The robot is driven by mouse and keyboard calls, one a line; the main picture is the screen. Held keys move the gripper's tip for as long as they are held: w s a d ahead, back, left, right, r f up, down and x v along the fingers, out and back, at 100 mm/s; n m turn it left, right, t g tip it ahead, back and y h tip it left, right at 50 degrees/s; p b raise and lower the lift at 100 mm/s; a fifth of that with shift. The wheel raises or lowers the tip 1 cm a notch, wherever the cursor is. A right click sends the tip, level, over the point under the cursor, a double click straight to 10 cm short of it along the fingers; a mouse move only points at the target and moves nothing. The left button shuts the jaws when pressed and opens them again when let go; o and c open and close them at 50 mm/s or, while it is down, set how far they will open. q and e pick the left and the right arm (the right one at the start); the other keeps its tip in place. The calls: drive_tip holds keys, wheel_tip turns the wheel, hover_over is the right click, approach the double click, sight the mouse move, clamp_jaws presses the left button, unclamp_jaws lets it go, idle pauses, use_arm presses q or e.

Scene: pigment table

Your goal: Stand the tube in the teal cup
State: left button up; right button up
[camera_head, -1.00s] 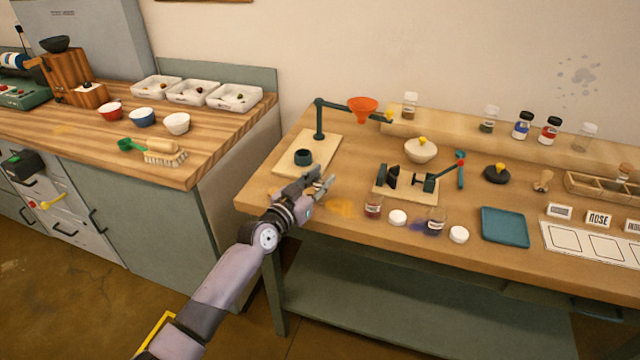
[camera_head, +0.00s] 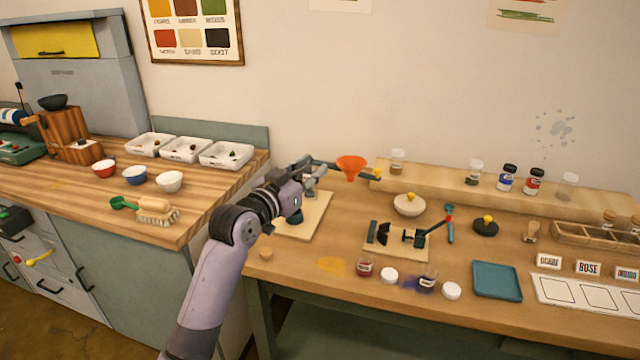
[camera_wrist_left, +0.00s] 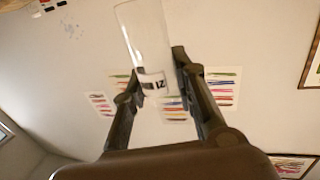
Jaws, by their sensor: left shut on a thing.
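My left gripper (camera_head: 316,172) is raised above the left end of the pigment table, in front of the funnel stand. In the left wrist view the gripper (camera_wrist_left: 155,76) is shut on a clear glass tube (camera_wrist_left: 145,38) with a white label bearing dark print. The tube points up and away from the fingers, slightly tilted in that picture. In the head view the tube cannot be made out clearly. The teal cup is hidden behind my left arm in the head view; the board (camera_head: 308,222) under it shows partly. My right gripper is not in view.
An orange funnel (camera_head: 351,166) hangs on the stand's arm close right of my gripper. A white bowl (camera_head: 409,205), a clamp board (camera_head: 385,247), a red jar (camera_head: 365,267) and a teal tray (camera_head: 497,281) lie farther right.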

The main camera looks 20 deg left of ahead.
use_arm(q)
drive_tip(key=s+d+f+n+y, duration=0.1)
drive_tip(key=s+d+f, duration=0.1)
drive_tip(key=s+f, duration=0.55)
drive_tip(key=s+d+f, duration=0.2)
drive_tip(key=s+f, duration=0.5)
drive_tip(key=s, duration=0.1)
drive_tip(key=s+a+f+n+y, duration=0.1)
drive_tip(key=s+a+n+y, duration=0.2)
drive_tip(key=s, duration=1.3)
drive_tip(key=w+d+m+h, duration=0.2)
drive_tip(key=w, duration=0.9)
drive_tip(key=w+a+r, duration=0.1)
drive_tip(key=w+r, duration=0.4)
drive_tip(key=w, duration=0.1)
drive_tip(key=w+a+r+m+h, duration=0.1)
drive_tip(key=w+r, duration=0.4)
drive_tip(key=w, duration=0.2)
drive_tip(key=w+r+m+h, duration=0.1)
drive_tip(key=w+r, duration=0.4)
drive_tip(key=w, duration=0.2)
drive_tip(key=shift+w+a+r, duration=0.1)
drive_tip(key=shift+a+r, duration=0.1)
drive_tip(key=shift+a, duration=0.2)
drive_tip(key=shift+w+a+r, duration=0.1)
drive_tip(key=shift+w+r, duration=0.1)
drive_tip(key=shift+r, duration=0.25)
